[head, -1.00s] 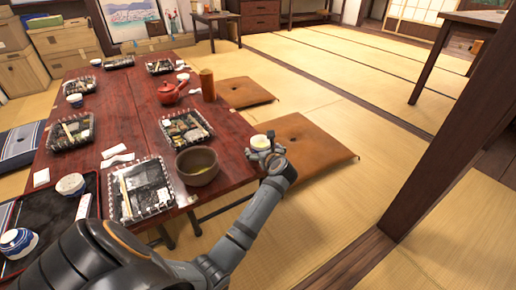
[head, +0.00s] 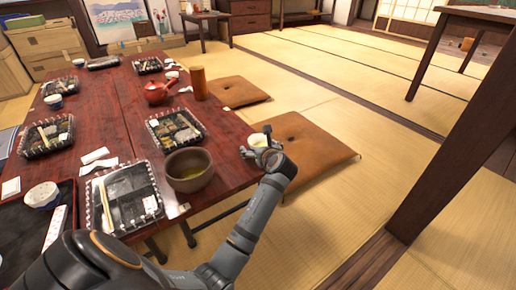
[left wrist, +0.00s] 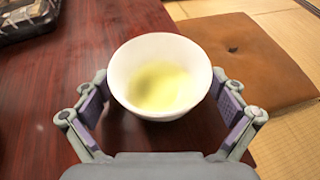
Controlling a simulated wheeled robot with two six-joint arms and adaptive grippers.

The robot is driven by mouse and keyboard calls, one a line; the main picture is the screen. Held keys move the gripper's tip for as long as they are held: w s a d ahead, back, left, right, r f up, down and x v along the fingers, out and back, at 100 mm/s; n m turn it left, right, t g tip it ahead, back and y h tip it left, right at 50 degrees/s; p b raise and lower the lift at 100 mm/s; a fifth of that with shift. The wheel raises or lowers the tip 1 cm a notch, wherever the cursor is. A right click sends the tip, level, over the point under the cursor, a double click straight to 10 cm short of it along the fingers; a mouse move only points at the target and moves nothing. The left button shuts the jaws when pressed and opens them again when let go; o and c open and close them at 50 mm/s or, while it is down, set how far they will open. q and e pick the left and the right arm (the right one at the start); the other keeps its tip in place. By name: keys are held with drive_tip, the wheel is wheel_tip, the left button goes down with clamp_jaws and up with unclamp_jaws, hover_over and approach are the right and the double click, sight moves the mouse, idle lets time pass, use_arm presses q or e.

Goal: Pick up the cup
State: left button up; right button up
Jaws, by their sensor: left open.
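A white cup (head: 259,141) with pale yellow-green liquid stands near the right edge of the red-brown table (head: 115,95). In the left wrist view the cup (left wrist: 158,104) fills the middle. My left gripper (head: 256,152) is open at the cup, and in the wrist view its two fingers (left wrist: 160,112) stand on either side of it. Small gaps seem to show between the finger pads and the cup, but contact lower down is hidden. My right gripper is not in view.
A brown bowl (head: 189,172) with liquid stands left of the cup. Lunch trays (head: 176,130), a red teapot (head: 157,94) and a tall brown cylinder (head: 198,84) stand on the table. A brown cushion (head: 312,150) lies on the tatami beyond the table edge. A dark post (head: 455,130) rises at right.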

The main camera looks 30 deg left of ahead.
use_arm(q)
drive_tip(key=c, duration=1.4)
